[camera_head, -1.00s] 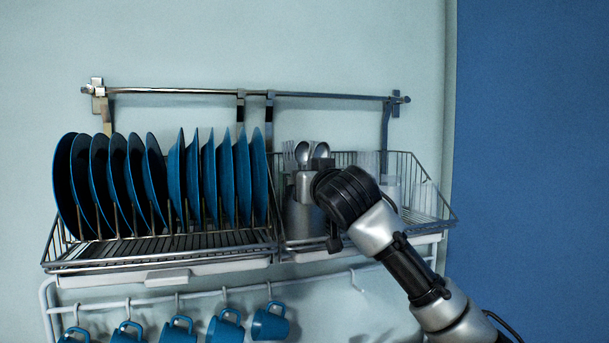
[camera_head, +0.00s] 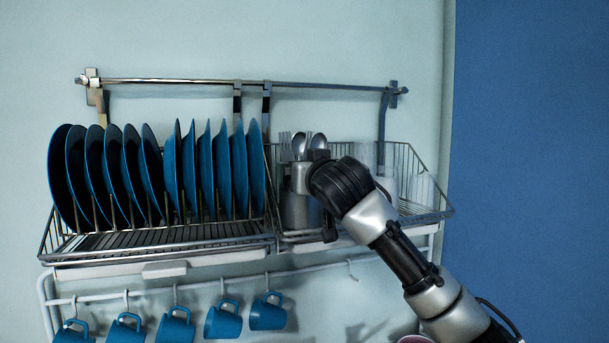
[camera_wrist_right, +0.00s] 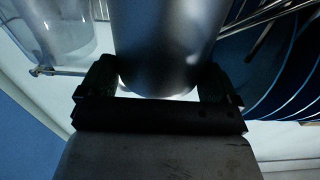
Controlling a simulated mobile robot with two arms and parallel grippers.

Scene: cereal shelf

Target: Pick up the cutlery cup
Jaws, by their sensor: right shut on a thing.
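The cutlery cup (camera_head: 299,211) is a grey metal cylinder with forks and spoons (camera_head: 306,145) sticking up out of it. It stands upright in the right-hand wire basket, beside the row of plates. My right gripper (camera_head: 312,188) reaches it from the front right and partly hides it. In the right wrist view the cup (camera_wrist_right: 165,45) fills the space between the two fingers of my right gripper (camera_wrist_right: 160,90), which is shut on it. I cannot tell whether its base touches the basket floor. My left gripper is not in view.
Blue plates (camera_head: 205,170) stand in the left rack (camera_head: 160,242), close to the cup's left. Clear glasses (camera_head: 416,190) stand in the right part of the wire basket (camera_head: 440,213). Blue mugs (camera_head: 222,320) hang on hooks below. A pinkish round thing (camera_head: 415,339) shows at the bottom edge.

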